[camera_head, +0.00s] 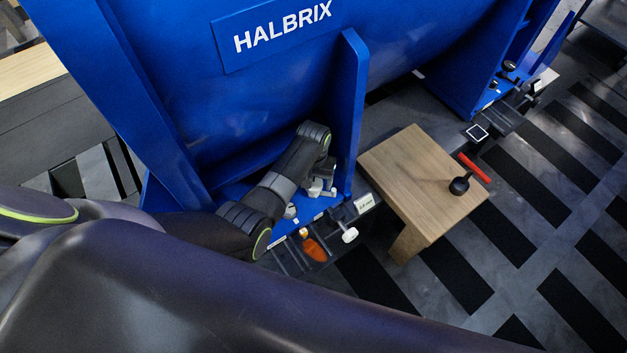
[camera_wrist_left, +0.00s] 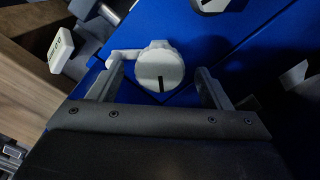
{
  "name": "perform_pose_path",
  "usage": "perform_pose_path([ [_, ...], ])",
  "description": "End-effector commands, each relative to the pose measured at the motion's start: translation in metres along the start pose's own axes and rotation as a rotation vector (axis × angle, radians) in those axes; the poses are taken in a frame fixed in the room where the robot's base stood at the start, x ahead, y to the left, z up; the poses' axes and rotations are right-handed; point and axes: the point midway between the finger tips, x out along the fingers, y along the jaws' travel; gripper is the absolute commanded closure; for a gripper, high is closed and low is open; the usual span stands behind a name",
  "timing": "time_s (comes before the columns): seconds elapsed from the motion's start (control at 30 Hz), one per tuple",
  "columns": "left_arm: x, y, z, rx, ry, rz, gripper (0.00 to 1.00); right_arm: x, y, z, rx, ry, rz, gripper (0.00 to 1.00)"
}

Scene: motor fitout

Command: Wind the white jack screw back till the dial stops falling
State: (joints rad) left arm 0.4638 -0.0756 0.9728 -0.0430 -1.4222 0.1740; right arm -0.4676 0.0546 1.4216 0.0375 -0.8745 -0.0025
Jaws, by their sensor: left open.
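My left gripper (camera_head: 319,188) reaches down beside the blue upright plate at the motor's foot. In the left wrist view its two grey fingers (camera_wrist_left: 160,88) are apart, one on each side of a round white head (camera_wrist_left: 160,66) with a black line on it. A white lever-like piece (camera_wrist_left: 125,54) sticks out left of that head. I cannot tell whether the fingers touch it. A white knob (camera_head: 349,235) sits at the base's front edge; which white part is the jack screw is unclear. My right gripper is not seen.
The large blue HALBRIX motor (camera_head: 275,70) fills the back. An orange object (camera_head: 314,249) lies by the base. Striped floor is clear at right.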

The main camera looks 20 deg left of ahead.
Motion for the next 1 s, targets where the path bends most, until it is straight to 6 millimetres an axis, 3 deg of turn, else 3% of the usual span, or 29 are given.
perform_pose_path([
  [0.43, 0.0053, -0.0002, -0.0003, 0.0, 0.001, 0.0, 0.28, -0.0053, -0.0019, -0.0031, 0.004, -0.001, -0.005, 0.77],
  [0.8, 0.0052, -0.0002, -0.0003, 0.0, 0.001, 0.0, 0.73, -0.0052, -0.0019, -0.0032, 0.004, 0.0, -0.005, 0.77],
  [1.0, 0.0046, -0.0002, -0.0003, -0.015, 0.001, -0.001, 0.73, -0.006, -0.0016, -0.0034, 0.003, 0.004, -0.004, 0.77],
])
